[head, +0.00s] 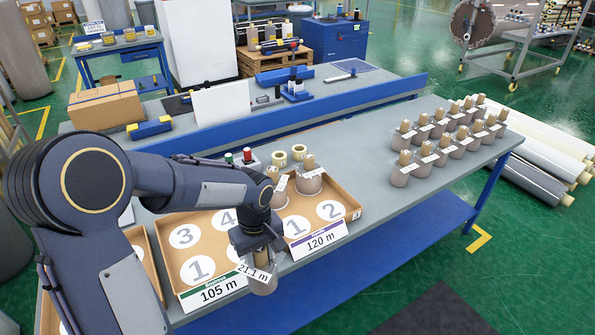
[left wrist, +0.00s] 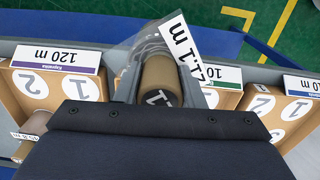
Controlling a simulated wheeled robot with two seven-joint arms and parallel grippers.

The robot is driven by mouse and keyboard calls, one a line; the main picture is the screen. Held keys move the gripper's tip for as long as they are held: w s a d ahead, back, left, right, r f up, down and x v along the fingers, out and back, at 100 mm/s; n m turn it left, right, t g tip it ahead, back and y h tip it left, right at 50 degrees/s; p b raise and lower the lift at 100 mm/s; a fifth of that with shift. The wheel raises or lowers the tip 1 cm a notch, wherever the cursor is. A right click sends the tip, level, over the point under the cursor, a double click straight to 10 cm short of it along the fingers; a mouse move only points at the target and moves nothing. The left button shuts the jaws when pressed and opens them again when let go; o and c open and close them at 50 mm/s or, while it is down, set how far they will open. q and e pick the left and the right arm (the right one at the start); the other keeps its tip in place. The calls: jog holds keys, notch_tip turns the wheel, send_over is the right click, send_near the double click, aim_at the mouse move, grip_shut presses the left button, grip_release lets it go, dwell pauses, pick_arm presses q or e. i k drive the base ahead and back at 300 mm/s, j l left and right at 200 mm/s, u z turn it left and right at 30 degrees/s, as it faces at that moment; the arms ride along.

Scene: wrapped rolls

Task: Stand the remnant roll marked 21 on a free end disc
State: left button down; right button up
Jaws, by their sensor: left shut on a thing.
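The roll hangs at the front edge, between the 105 m tray (head: 176,275) and the 120 m tray (head: 350,226). In the left wrist view the roll's brown core (left wrist: 159,80) shows between the fingers, with clear wrap and the tag beyond. In the 105 m tray, white discs 3, 4 and 1 (head: 197,270) are bare; my gripper hides part of the front right. In the 120 m tray, discs 1 and 2 (head: 330,210) are bare and two rolls (head: 309,178) stand behind.
Several tagged wrapped rolls (head: 422,130) stand on the right of the grey table (head: 400,205). Another tray (head: 147,262) lies at the left, partly behind my arm. Small red and green items and two tan rings (head: 298,152) stand behind the trays.

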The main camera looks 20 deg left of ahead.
aim_at(402, 165)
jog(key=i, duration=0.9)
